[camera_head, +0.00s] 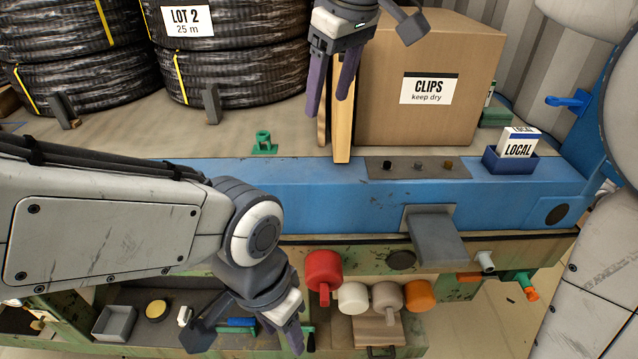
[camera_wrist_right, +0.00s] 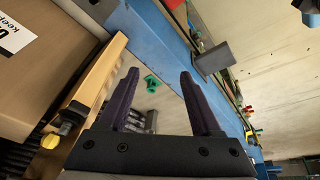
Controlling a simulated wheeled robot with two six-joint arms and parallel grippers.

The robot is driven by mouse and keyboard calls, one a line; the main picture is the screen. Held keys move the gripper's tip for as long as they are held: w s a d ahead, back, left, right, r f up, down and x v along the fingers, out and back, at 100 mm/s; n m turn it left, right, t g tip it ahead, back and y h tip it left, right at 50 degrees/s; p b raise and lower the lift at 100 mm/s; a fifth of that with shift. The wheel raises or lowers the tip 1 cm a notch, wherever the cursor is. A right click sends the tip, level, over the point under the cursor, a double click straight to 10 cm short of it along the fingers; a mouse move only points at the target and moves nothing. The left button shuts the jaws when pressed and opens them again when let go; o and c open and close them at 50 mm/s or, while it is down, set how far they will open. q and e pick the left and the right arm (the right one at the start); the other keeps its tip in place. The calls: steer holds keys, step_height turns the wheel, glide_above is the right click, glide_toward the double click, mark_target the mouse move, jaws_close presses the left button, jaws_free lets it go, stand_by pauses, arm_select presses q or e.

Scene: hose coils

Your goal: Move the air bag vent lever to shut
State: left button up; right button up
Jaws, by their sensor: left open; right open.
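No part in view is labelled as the air bag vent lever, so I cannot tell which it is. Lever-like parts are a blue handle (camera_head: 570,102) at the far right and a green valve with an orange tip (camera_head: 522,284) at the lower right. My right gripper (camera_head: 329,104) is open and empty at the top centre, in front of the clips box; its two dark fingers also show in the right wrist view (camera_wrist_right: 158,74). My left gripper (camera_head: 246,342) is open at the lower left, over the tray shelf, left of the red knob (camera_head: 323,270).
Hose coils (camera_head: 235,70) stand at the back left. A clips box (camera_head: 430,70) and an upright wooden board (camera_head: 342,110) stand behind the blue beam (camera_head: 330,190). A grey paddle (camera_head: 437,240) juts from the front. White (camera_head: 353,298), beige (camera_head: 388,296) and orange (camera_head: 419,295) knobs line up below.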

steer(key=s+f+b, duration=0.1)
steer(key=s+f, duration=0.1)
steer(key=f, duration=0.3)
steer(key=s+a+f+g+b, duration=0.1)
steer(key=s+f+b, duration=0.1)
steer(key=f, duration=0.4)
steer(key=shift+s+a, duration=0.3)
steer(key=shift+s, duration=0.35)
